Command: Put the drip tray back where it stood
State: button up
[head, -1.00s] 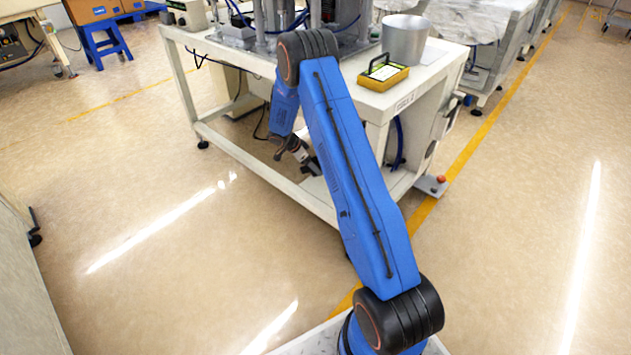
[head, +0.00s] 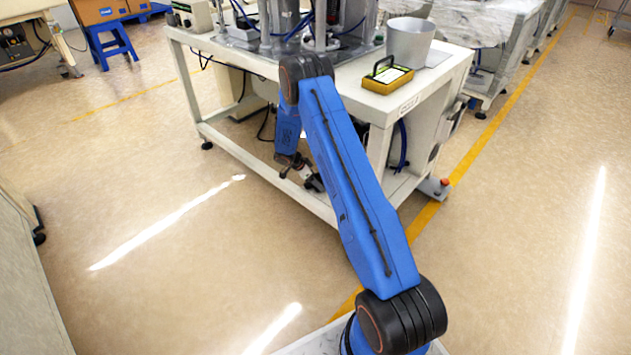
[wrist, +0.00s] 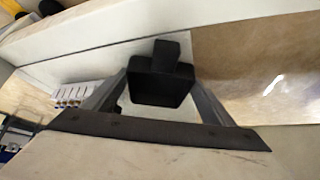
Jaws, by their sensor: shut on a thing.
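My gripper (wrist: 162,84) has two grey fingers, one on each side of a small black block with a narrower stub on top. The gripper is shut on this block, which I take to be part of the drip tray (wrist: 160,92). In the head view my forearm hangs down beside the white table's near side, with a small dark shape (head: 314,183) at its end near the lower frame. The full shape of the tray and its contact with anything below cannot be made out there.
The white table (head: 415,97) carries a yellow case (head: 388,84) with a black handle, a grey metal pot (head: 408,44) and machinery at the back. A blue stool (head: 112,42) stands far left. The floor left and right of my arm is clear.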

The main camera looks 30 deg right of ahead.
jog(key=shift+f, duration=0.15)
jog(key=o, duration=1.1)
